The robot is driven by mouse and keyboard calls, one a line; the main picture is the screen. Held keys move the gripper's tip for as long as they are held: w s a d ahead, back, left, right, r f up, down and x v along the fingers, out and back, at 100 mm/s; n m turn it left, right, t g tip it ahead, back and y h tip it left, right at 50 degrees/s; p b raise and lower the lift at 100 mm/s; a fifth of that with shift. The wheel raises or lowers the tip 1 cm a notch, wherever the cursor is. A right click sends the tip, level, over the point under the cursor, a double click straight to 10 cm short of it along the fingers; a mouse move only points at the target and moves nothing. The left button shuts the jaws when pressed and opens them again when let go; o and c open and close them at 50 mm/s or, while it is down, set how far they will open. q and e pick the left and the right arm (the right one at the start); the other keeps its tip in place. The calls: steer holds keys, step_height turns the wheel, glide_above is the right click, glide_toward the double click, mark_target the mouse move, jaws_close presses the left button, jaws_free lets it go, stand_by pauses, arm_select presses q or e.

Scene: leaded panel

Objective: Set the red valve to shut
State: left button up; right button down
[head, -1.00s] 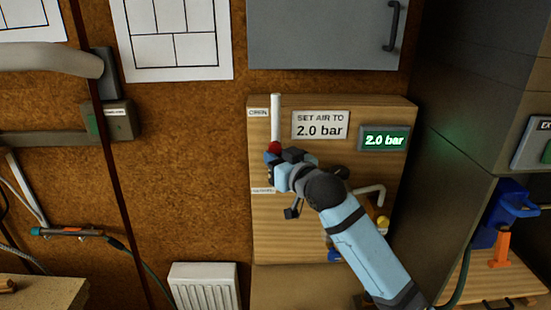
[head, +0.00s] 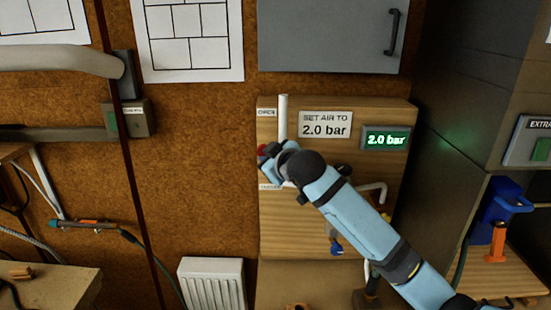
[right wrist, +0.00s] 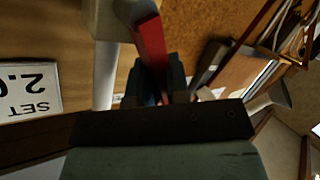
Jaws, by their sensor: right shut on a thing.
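The red valve handle (head: 262,150) shows as a small red patch on the wooden board, left of the white pipe (head: 283,115). My right gripper (head: 269,158) covers most of it. In the right wrist view the red lever (right wrist: 151,48) runs from a pale fitting (right wrist: 115,18) down between the fingers of my right gripper (right wrist: 166,80), which is shut on it. An "OPEN" label (head: 266,112) is above the handle. A second small label (head: 269,186) is below it, partly hidden and unreadable. My left gripper is in neither current view.
A "SET AIR TO 2.0 bar" sign (head: 325,125) and a green display reading 2.0 bar (head: 386,139) are on the board to the right. A grey cabinet (head: 325,35) hangs above. A white radiator (head: 211,283) is below left.

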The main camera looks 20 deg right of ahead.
arm_select(q)
steer(key=shift+w, duration=0.15)
arm_select(e)
steer(key=shift+w+a+f+n+g+h, duration=0.1)
steer(key=shift+a+f+n+g+h, duration=0.4)
steer(key=shift+f+n+h, duration=0.4)
steer(key=shift+w+a+f+n+g+h, duration=0.15)
steer(key=shift+a+f+n+g+h, duration=0.15)
steer(key=shift+f+n+g+h, duration=0.55)
steer(key=shift+w+a+f+n+g+h, duration=0.1)
steer(key=shift+a+f+n+g+h, duration=0.3)
steer(key=shift+n+h, duration=0.85)
steer(key=shift+f, duration=0.2)
arm_select(q)
steer(key=shift+r, duration=0.1)
steer(key=shift+w+r, duration=0.1)
steer(key=shift+w, duration=0.05)
arm_select(e)
steer(key=c, duration=1.1)
jaws_free()
